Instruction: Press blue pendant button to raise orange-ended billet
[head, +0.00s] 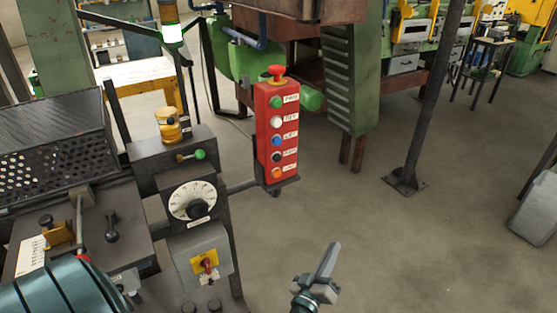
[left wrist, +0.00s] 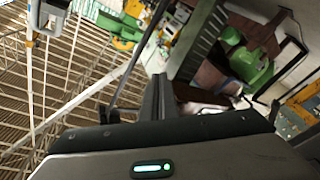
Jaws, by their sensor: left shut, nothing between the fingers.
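The red pendant box (head: 264,130) hangs upright at the centre of the head view, on an arm from the machine. Its blue button (head: 277,141) sits in the middle of a column, below green and white buttons and above black and orange ones. A red mushroom button (head: 277,72) tops the box. My left gripper (head: 331,250) is shut and empty, below and right of the pendant, pointing up and apart from it. Its closed fingers show in the left wrist view (left wrist: 159,95). I cannot make out an orange-ended billet. My right gripper is out of view.
A control panel with a white dial (head: 192,201) and a yellow-and-red switch (head: 205,262) stands left of the pendant. A perforated dark guard (head: 60,135) is at far left. A dark post (head: 432,100) stands at right. Open floor lies right of the pendant.

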